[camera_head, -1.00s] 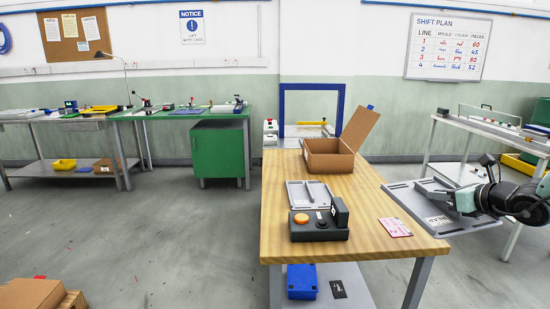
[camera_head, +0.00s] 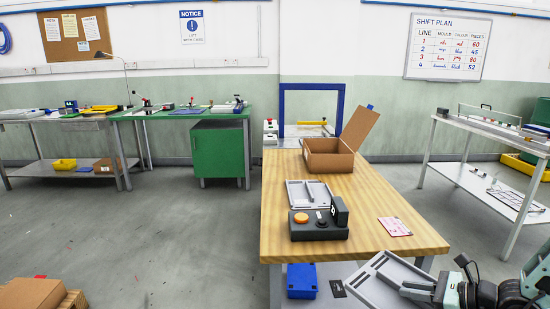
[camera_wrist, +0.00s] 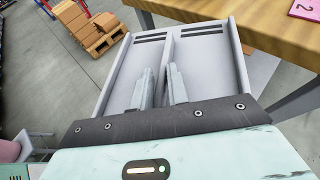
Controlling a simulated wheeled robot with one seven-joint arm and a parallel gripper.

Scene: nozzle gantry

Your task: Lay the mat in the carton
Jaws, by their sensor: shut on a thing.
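The carton (camera_head: 322,162) is an open brown cardboard box with its lid raised, at the far end of the wooden table. My gripper (camera_head: 433,288) is at the lower right, beyond the table's near right corner and far from the carton. It is shut on a flat grey tray-like piece, taken here as the mat (camera_head: 378,268), which is tilted. In the wrist view my gripper (camera_wrist: 158,76) has its fingers on either side of the mat's (camera_wrist: 208,68) middle ridge. Part of the mat is cut off by the head view's lower edge.
On the wooden table (camera_head: 365,205) are a similar grey tray (camera_head: 296,192), a dark control box with an orange button (camera_head: 318,225) and a pink card (camera_head: 395,226). A blue box (camera_head: 302,281) sits on the lower shelf.

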